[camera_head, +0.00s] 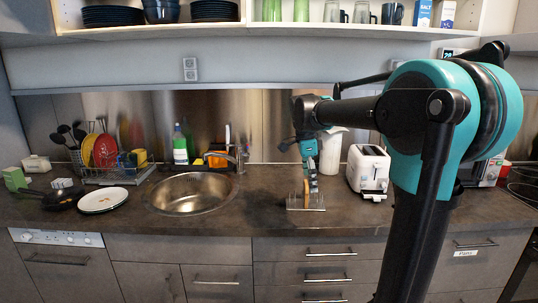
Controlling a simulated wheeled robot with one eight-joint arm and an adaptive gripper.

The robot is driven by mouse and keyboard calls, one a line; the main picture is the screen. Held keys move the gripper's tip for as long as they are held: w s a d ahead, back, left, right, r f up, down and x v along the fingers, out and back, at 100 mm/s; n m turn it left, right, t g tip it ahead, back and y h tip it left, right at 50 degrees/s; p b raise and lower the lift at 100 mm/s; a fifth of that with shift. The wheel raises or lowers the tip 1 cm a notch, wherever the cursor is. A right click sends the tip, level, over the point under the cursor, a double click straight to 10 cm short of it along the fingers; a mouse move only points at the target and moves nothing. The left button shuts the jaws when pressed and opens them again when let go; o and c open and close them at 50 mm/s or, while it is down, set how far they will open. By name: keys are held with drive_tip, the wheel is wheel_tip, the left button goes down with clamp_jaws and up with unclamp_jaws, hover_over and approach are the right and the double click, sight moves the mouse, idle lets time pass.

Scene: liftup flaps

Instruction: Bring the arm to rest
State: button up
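My arm (365,115) rises at the right and reaches left over the counter, bent at a large teal joint. My gripper (312,186) hangs down at its end, above the back middle of the counter. It is just over or beside a small rack with upright prongs (305,206); I cannot tell whether they touch. A small orange-brown piece shows by the fingertips, too small to make out. Whether the fingers are open or shut cannot be seen.
A white toaster (369,172) stands close right of my gripper, with a pale canister (329,152) behind. A sink (191,193), dish rack (112,173), plate (103,200) and pan (63,197) are left. Open shelves (290,30) with dishes hang above. Counter between sink and rack is clear.

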drive_tip(key=s+d+f+n+t, duration=0.2)
drive_tip(key=s+f+n, duration=0.7)
drive_tip(key=s+f, duration=0.2)
drive_tip(key=s+d+f+n+t+y, duration=0.1)
drive_tip(key=s+d+f+n+t, duration=0.1)
drive_tip(key=s+f+n, duration=0.6)
wheel_tip(320, 180, down, 4)
drive_tip(key=s+d, duration=0.1)
drive_tip(key=s, duration=0.1)
drive_tip(key=shift+s+d+f+n+y, duration=0.2)
drive_tip(key=shift+s+n+y, duration=0.1)
drive_tip(key=shift+s+n, duration=0.1)
